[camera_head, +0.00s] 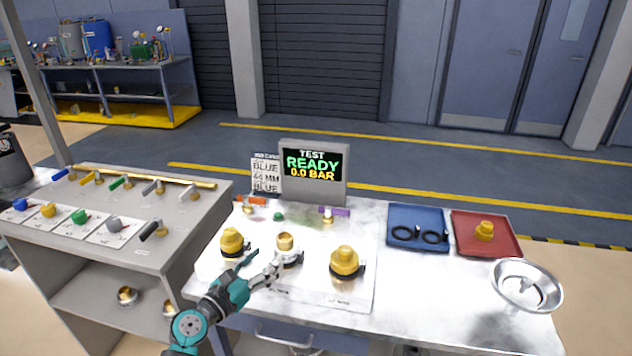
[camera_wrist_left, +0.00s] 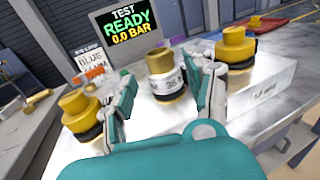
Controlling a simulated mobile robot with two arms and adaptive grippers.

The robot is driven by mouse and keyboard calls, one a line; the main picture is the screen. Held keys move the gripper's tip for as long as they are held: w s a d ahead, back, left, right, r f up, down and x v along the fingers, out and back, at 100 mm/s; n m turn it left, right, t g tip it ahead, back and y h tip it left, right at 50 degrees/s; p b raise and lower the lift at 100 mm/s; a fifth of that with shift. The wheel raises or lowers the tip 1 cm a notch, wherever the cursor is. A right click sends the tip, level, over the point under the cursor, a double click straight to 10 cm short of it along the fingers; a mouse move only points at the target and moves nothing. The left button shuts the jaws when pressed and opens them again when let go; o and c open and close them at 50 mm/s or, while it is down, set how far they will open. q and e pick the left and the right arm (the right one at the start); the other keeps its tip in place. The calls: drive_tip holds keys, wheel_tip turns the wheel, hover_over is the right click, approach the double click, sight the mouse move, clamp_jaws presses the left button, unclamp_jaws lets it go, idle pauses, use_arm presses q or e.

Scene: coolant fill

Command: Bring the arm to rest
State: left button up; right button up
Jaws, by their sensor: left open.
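My left gripper (camera_head: 264,262) reaches in from the front left over the white board on the workbench. It is open. In the left wrist view the gripper (camera_wrist_left: 165,72) has its fingers spread to either side of the middle fitting (camera_wrist_left: 167,80), which has a brass top and a silver, marked body. I cannot tell whether a finger touches it. The middle fitting (camera_head: 285,243) stands upright between two yellow-capped fittings, one on the left (camera_head: 232,243) and one on the right (camera_head: 344,262). My right gripper is not in view.
A screen (camera_head: 313,172) reads TEST READY 0.0 BAR. On the right are a blue tray (camera_head: 418,240) with black rings, a red tray (camera_head: 500,247) with a yellow part, and a metal bowl (camera_head: 526,287). A side table (camera_head: 150,245) with colored-handled valves stands left.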

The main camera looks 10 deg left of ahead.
use_arm(q)
drive_tip(key=s+d+f+m+g, duration=0.45)
drive_tip(key=s+m, duration=0.25)
drive_tip(key=m, duration=0.2)
drive_tip(key=s+d+f+m+g, duration=0.3)
drive_tip(key=s+f+m, duration=0.2)
drive_tip(key=s+m, duration=0.35)
drive_tip(key=s+a+f+m+g+y, duration=0.2)
drive_tip(key=s+a+m+g+y, duration=0.1)
drive_tip(key=s+m, duration=0.55)
drive_tip(key=s+a+f+m+g+y, duration=0.1)
drive_tip(key=s+a+m+g+y, duration=0.15)
drive_tip(key=s+m, duration=0.65)
wheel_tip(320, 180, down, 26)
drive_tip(key=s+g, duration=0.1)
drive_tip(key=s, duration=0.1)
drive_tip(key=s+a+f+g, duration=0.1)
drive_tip(key=s+a+f, duration=0.1)
drive_tip(key=s+f, duration=1.4)
drive_tip(key=shift+s+a+n+g+y, duration=0.3)
drive_tip(key=shift+s+y, duration=0.15)
drive_tip(key=shift+s, duration=0.1)
